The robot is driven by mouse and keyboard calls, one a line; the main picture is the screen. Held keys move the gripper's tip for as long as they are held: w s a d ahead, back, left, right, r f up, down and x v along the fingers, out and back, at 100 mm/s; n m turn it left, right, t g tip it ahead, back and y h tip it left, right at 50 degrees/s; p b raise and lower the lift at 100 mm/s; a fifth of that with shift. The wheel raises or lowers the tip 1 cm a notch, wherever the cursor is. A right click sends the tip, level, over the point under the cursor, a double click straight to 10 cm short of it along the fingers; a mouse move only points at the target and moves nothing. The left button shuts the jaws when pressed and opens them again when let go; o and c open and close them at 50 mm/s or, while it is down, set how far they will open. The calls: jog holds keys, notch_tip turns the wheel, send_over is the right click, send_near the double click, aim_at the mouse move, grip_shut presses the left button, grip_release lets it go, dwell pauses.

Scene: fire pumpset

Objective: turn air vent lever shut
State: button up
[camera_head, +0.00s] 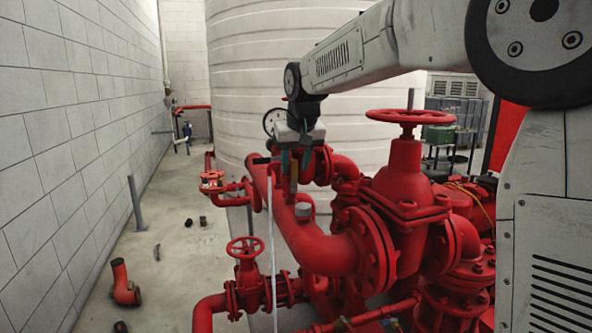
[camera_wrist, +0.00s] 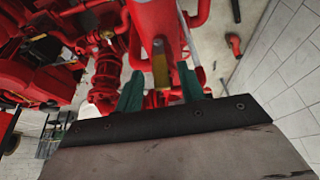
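In the head view the yellow bar (camera_head: 294,177) shows just under my gripper (camera_head: 293,167), above the pipe. In the wrist view my gripper (camera_wrist: 160,78) has its two green fingers apart, one on each side of the bar. A gap shows between the bar and each finger, so it does not look clamped. I cannot tell how deep the bar sits between the fingers.
A large red handwheel valve (camera_head: 404,170) stands right of my gripper. A smaller red handwheel (camera_head: 245,247) and a thin pale rod (camera_head: 272,250) are below. A big white ribbed tank (camera_head: 238,65) is behind. The floor (camera_head: 165,270) at left is mostly open, with loose parts.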

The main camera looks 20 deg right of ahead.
aim_at(294, 177)
jog(key=shift+x, duration=1.2)
grip_shut()
